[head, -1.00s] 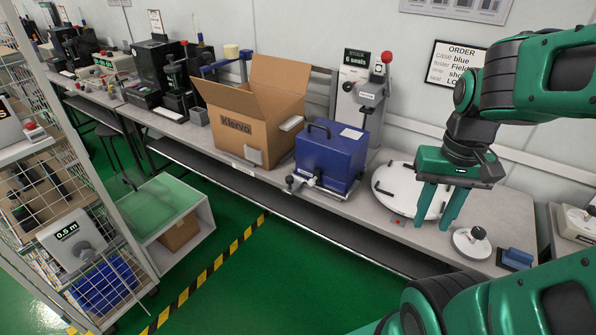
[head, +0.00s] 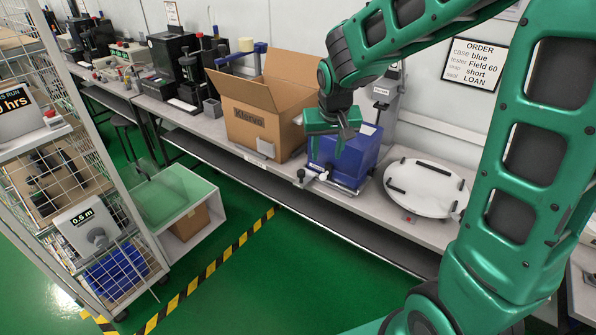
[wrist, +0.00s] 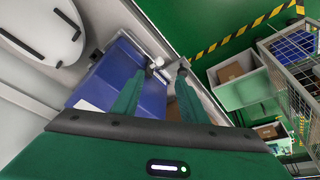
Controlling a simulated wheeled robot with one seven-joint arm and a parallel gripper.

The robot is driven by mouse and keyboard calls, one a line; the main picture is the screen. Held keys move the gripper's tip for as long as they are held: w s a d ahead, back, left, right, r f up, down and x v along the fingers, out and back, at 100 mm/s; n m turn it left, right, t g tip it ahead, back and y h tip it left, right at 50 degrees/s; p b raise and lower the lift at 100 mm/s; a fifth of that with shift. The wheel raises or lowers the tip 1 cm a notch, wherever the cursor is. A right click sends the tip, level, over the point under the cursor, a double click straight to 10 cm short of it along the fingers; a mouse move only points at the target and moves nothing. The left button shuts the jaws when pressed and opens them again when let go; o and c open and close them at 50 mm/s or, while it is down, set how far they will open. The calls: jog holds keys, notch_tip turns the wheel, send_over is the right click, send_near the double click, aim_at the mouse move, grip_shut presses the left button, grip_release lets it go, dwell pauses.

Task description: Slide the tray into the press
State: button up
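The blue case (head: 342,153) stands on the bench on a low metal tray (head: 340,186), which shows as a thin strip along its front edge. A pale fitting with a dark knob (head: 302,176) sits at the tray's front left. The grey press (head: 383,98) stands behind, mostly hidden by my arm. My gripper (head: 340,152) is over the blue case. In the wrist view its fingers (wrist: 167,70) are apart, with part of the pale fitting (wrist: 158,74) visible between their tips. I cannot tell whether they touch it. The blue case (wrist: 100,75) lies left of the fingers.
An open cardboard box (head: 258,110) stands close left of the case. A white round board with black handles (head: 427,187) lies to the right. An order sign (head: 472,66) hangs on the wall. A wire rack (head: 75,190) stands at the left.

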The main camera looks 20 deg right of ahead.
send_near(302, 172)
jog(key=shift+n+t+y, duration=0.3)
jog(key=x, duration=0.8)
jog(key=shift+d+f, duration=0.15)
jog(key=shift+f, duration=0.15)
grip_shut()
